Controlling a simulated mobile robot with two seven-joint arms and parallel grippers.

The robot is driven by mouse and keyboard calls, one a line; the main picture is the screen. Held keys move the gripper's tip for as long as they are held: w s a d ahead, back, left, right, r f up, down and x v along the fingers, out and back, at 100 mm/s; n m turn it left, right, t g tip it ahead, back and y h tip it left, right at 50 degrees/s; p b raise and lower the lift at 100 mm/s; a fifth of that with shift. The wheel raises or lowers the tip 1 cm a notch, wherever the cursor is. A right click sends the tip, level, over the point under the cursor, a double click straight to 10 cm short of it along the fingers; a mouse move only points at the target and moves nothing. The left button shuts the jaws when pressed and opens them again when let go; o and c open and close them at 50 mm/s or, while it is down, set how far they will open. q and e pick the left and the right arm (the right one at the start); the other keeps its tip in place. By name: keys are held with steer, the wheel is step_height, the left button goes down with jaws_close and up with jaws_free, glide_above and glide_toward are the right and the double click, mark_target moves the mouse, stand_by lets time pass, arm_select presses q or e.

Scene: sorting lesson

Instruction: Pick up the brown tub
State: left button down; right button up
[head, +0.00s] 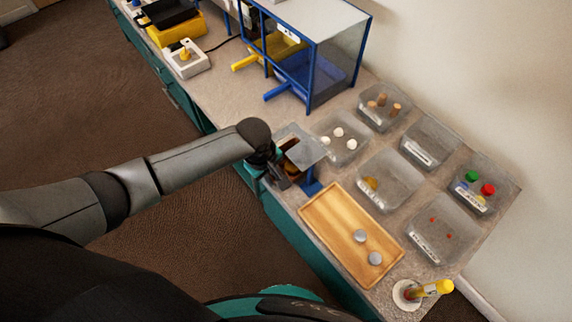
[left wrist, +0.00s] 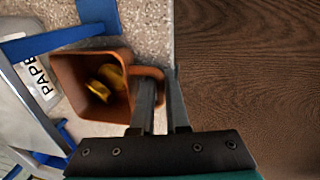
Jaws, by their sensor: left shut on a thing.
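The brown tub (left wrist: 70,68) is in the left wrist view, left of my fingers, with its open mouth facing the camera. Gold-yellow pieces (left wrist: 107,80) lie inside it. A brown handle (left wrist: 147,72) sticks out from its right side. My left gripper (left wrist: 164,84) is shut on this handle. In the head view my left gripper (head: 280,178) is at the counter's front edge. Only a small brown part of the tub (head: 291,144) shows there, beside a grey plate. I cannot tell whether the tub touches the counter. My right gripper is not in view.
A grey plate on a blue stand (head: 305,152) stands close by the tub. A wooden tray (head: 328,232) with two grey discs lies to the right. Several clear labelled bins (head: 388,181) fill the right part of the counter. A blue-framed case (head: 310,75) stands behind.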

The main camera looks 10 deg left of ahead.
arm_select(q)
steer(key=shift+r, duration=0.1)
steer(key=shift+r+p, duration=0.35)
steer(key=shift+r, duration=0.2)
step_height(320, 180, up, 3)
steer(key=shift+f+p, duration=0.2)
steer(key=shift+p, duration=0.4)
steer(key=s+a+p, duration=0.3)
steer(key=s+a, duration=0.8)
steer(key=s, duration=0.3)
steer(key=shift+f, duration=0.2)
steer(key=shift+s, duration=0.15)
